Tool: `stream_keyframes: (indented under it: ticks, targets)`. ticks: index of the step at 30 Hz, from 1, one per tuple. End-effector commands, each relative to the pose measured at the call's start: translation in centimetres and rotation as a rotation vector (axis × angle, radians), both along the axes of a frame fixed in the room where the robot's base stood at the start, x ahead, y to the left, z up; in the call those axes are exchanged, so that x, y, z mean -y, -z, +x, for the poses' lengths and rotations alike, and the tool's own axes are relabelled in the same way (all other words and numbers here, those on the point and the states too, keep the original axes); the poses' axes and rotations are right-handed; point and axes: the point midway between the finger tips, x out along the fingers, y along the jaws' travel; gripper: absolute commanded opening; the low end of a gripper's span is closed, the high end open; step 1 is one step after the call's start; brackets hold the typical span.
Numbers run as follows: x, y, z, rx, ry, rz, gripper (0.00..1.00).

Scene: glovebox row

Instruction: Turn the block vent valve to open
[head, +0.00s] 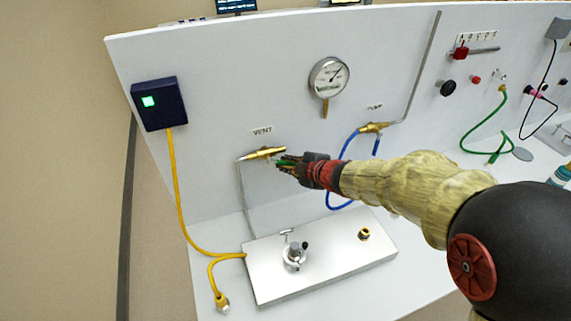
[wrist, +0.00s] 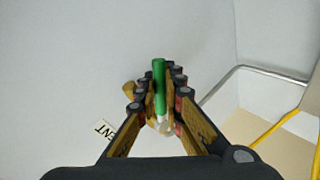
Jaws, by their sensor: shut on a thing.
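The vent valve (head: 266,153) is a brass body on the white panel, just below the VENT label (head: 263,131), with a grey pipe running down from its left end. Its green lever (wrist: 159,85) shows between the fingers in the wrist view. My gripper (head: 284,164) is at the valve's right side. In the wrist view my gripper (wrist: 160,100) has its fingers on both sides of the green lever, shut on it. Part of the brass body shows behind the fingers; the rest of it is hidden there.
A pressure gauge (head: 329,77) and a brass PUMP valve (head: 374,127) with a blue hose are to the right on the panel. A metal plate (head: 330,277) with a small clamp fitting (head: 294,256) lies below. A yellow cable (head: 176,190) hangs at the left.

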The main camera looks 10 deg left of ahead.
Motion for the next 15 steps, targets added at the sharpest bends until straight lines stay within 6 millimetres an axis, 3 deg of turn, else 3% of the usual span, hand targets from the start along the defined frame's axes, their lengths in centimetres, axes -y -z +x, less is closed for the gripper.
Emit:
stream_keyframes:
  ticks: [15]
  targets:
    - [0.16,-0.2,0.05,0.028,0.0,-0.05,0.0]
